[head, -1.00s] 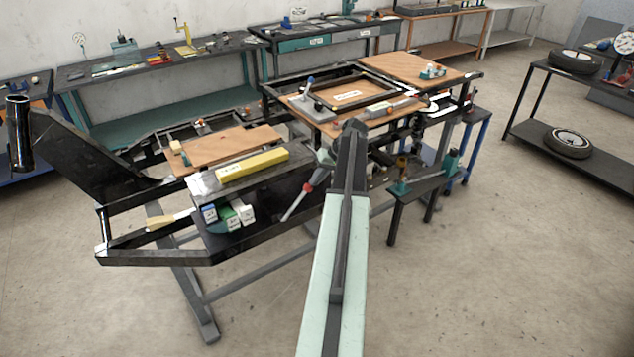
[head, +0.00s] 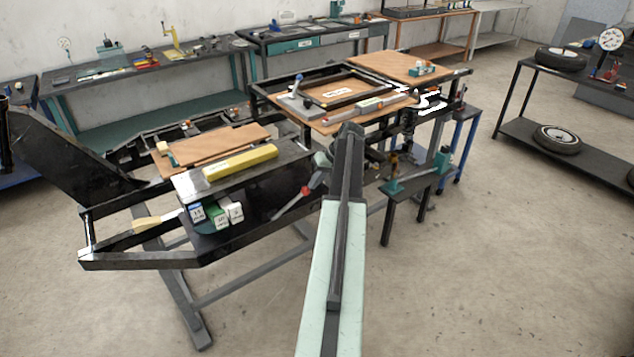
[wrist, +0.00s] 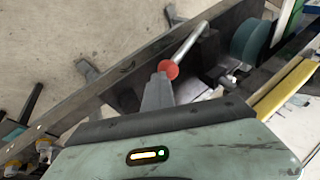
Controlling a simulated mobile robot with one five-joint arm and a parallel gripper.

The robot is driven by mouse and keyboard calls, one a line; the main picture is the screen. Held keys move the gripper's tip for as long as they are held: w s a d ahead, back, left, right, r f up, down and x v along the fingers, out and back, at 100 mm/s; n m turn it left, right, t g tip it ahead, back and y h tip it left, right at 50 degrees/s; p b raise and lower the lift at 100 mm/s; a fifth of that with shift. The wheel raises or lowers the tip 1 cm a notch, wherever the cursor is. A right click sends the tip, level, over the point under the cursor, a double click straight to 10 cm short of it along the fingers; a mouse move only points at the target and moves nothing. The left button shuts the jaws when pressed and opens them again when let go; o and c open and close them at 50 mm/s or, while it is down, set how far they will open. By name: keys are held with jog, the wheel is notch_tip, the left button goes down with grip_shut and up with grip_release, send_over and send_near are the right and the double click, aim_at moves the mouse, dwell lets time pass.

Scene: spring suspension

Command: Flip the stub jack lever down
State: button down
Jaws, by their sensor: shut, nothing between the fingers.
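The jack lever is a bare metal rod with a red ball knob (wrist: 168,69) at its near end in the wrist view. The rod (wrist: 190,43) slants up and right from the knob to a dark mount beside a long dark rail. My gripper (wrist: 158,92) is shut and empty, with its grey fingertips right at the knob, seeming to touch or nearly touch it. In the head view the red part of the lever (head: 306,190) shows left of my arm, by the black frame. My fingertips are hard to make out there.
A yellow bar (head: 240,163) lies on the dark shelf left of the lever. Several labelled boxes (head: 216,215) sit below it. The black frame (head: 200,257) borders this area. A small dark stand (head: 405,190) is right of my arm. Open floor lies at front right.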

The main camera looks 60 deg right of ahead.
jog(key=shift+w+a, duration=0.2)
jog(key=shift+r, duration=0.1)
jog(key=d+p+v, duration=0.2)
jog(key=p+v, duration=0.9)
jog(key=v, duration=0.2)
jog(key=shift+f, duration=0.25)
